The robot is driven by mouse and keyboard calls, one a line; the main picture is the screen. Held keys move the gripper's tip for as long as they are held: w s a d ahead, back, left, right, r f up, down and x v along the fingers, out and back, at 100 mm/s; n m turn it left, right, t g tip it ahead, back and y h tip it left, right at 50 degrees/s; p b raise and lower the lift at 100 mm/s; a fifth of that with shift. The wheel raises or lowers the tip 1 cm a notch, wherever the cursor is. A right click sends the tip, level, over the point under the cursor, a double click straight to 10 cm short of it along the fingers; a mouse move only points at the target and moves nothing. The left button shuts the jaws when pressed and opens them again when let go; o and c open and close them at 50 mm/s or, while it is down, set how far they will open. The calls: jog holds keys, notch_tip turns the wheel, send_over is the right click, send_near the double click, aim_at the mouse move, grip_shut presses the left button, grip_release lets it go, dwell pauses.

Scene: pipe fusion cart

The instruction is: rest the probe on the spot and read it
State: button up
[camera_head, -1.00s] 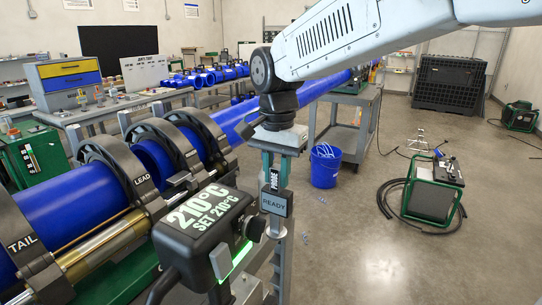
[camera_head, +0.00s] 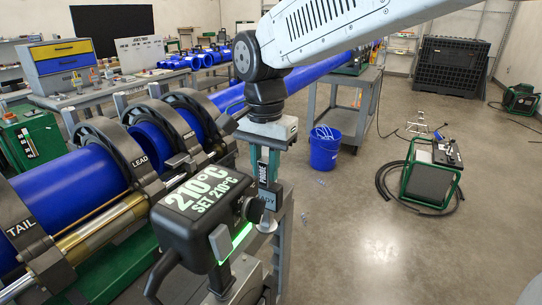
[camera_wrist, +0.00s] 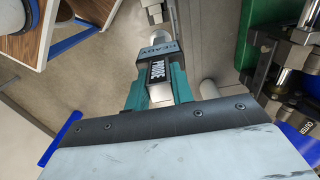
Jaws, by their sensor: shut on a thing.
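My gripper (camera_head: 265,162) points down, its teal fingers shut on the probe (camera_head: 263,174). In the wrist view the gripper (camera_wrist: 160,92) holds the probe (camera_wrist: 157,70) by its PROBE-labelled grip, and its grey display reads READY. A pale end shows below the display. The dark heater box (camera_head: 200,205), reading 210°C and SET 210°C, stands just left of and in front of the probe, with a green lit strip. I cannot make out the spot or any contact with it.
Blue pipe (camera_head: 70,185) lies in black clamps marked TAIL and LEAD at left. A blue bucket (camera_head: 324,150) and grey cart (camera_head: 345,105) stand behind. A green-framed generator (camera_head: 430,175) with a black hose is at right.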

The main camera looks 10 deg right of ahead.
jog(key=s+a+f, duration=0.1)
jog(key=s+a, duration=0.2)
jog(key=s, duration=0.1)
jog(key=shift+s+a, duration=0.35)
jog(key=shift+s, duration=0.05)
jog(key=shift+f, duration=0.9)
dwell(3.5)
jog(key=shift+r, duration=0.1)
jog(key=shift+r, duration=1)
jog(key=shift+w, duration=0.1)
jog(key=w+d+r, duration=0.2)
jog(key=w+d, duration=0.4)
jog(key=w, duration=0.1)
jog(key=shift+w+r, duration=0.2)
jog(key=shift+w, duration=0.2)
dwell(0.4)
